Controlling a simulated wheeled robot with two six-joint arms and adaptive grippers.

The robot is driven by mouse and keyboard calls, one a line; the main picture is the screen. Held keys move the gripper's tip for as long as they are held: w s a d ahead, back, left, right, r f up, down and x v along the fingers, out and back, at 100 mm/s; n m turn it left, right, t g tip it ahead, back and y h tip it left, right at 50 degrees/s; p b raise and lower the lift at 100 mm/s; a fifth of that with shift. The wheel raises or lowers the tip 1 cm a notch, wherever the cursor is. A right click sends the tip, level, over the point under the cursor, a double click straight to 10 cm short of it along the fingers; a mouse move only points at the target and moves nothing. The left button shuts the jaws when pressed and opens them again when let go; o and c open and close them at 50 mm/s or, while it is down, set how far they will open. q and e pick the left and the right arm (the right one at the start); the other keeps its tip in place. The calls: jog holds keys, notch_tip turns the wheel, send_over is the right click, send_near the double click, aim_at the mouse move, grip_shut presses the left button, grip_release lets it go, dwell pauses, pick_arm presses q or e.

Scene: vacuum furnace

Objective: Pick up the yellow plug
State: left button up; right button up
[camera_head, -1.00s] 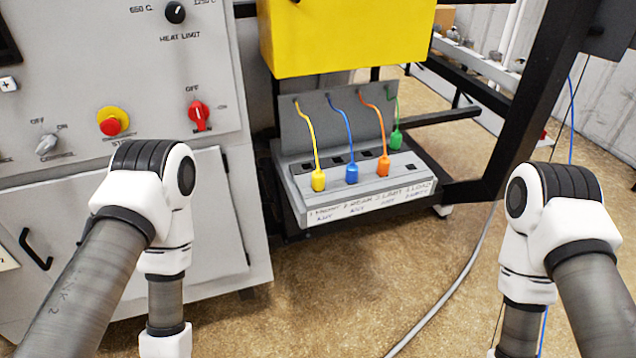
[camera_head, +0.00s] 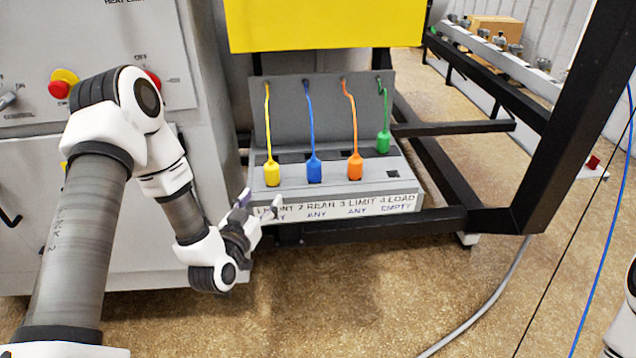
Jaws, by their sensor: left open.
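The yellow plug (camera_head: 272,174) stands upright at the left end of the grey panel box (camera_head: 340,188), with a yellow cord running up to the back plate. My left gripper (camera_head: 259,204) is open and empty. It is in front of the box's lower left corner, below and slightly left of the yellow plug, and appears apart from it. My right gripper is out of view; only a bit of my right arm shows at the lower right edge.
A blue plug (camera_head: 314,169), an orange plug (camera_head: 355,166) and a green plug (camera_head: 383,142) stand to the right of the yellow one. A yellow housing (camera_head: 325,22) hangs above. A black frame post (camera_head: 575,110) rises at right. A grey cabinet (camera_head: 212,130) is at left.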

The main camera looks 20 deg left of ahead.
aim_at(270, 180)
pick_arm(q)
jog(key=shift+w+d+r, duration=0.1)
jog(key=shift+w+r, duration=0.25)
jog(key=shift+w, duration=0.1)
jog(key=shift+w+a+r+p, duration=0.15)
jog(key=shift+w+a+p, duration=0.15)
jog(key=shift+w, duration=0.35)
jog(key=shift+w+a+r+p, duration=0.15)
jog(key=shift+w+a, duration=0.25)
jog(key=shift+w, duration=0.2)
jog(key=w, duration=0.4)
jog(key=shift+w+p, duration=0.25)
jog(key=shift+p, duration=0.15)
jog(key=shift+s+a, duration=0.1)
jog(key=shift+a, duration=0.1)
jog(key=shift+c, duration=0.6)
jog(key=shift+d, duration=0.1)
jog(key=c, duration=1.1)
